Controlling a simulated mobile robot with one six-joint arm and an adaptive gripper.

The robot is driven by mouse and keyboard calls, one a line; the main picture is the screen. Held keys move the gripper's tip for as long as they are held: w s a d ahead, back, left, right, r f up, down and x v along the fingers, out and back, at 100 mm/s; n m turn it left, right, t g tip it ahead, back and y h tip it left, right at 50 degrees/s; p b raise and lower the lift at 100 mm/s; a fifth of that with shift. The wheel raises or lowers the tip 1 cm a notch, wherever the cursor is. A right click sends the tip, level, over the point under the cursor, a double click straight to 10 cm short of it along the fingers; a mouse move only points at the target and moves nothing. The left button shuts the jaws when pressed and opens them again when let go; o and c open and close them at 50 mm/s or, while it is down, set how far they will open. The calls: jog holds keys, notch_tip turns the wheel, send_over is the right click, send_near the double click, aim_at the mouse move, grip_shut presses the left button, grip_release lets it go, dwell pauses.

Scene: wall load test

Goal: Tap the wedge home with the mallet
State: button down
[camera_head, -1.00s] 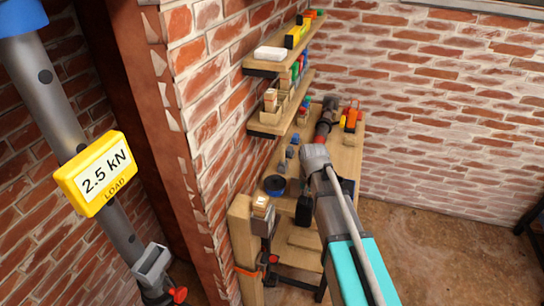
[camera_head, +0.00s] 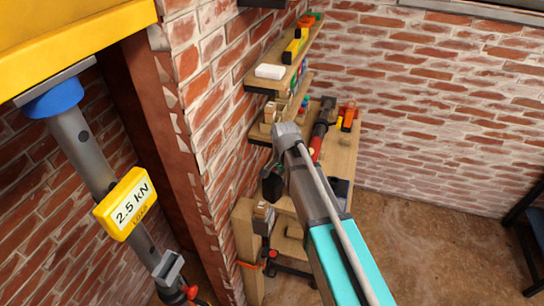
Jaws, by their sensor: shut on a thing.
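My arm reaches in from the lower right, and its far end bends down behind the forearm. My gripper (camera_head: 272,183) seems to be the dark part left of the forearm, above the bench's near end. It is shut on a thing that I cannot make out. I cannot pick out the mallet with certainty. Small pale wooden pieces (camera_head: 269,115) stand on the lower wall shelf; I cannot tell whether one is the wedge. A wooden piece (camera_head: 262,211) also sits in a grey bracket on a wooden post (camera_head: 244,235).
A grey prop (camera_head: 88,150) with a yellow "2.5 kN" load display (camera_head: 126,204) stands at the left under a yellow beam (camera_head: 70,40). A brick wall corner separates it from the bench (camera_head: 345,150).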

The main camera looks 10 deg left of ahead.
jog(key=shift+m, duration=0.9)
jog(key=a+r+p, duration=0.2)
jog(key=r, duration=0.1)
jog(key=a+r+p, duration=0.1)
jog(key=shift+s+a+r, duration=0.1)
jog(key=shift+s+r, duration=0.15)
jog(key=shift+r, duration=0.1)
jog(key=shift+f, duration=0.15)
notch_tip(320, 180, down, 7)
jog(key=b, duration=0.6)
jog(key=shift+b, duration=0.3)
jog(key=shift+f+b, duration=1.25)
jog(key=shift+b, duration=0.15)
jog(key=shift+r, duration=0.1)
jog(key=shift+r+p, duration=1.15)
jog(key=shift+p, duration=0.1)
jog(key=shift+f, duration=0.2)
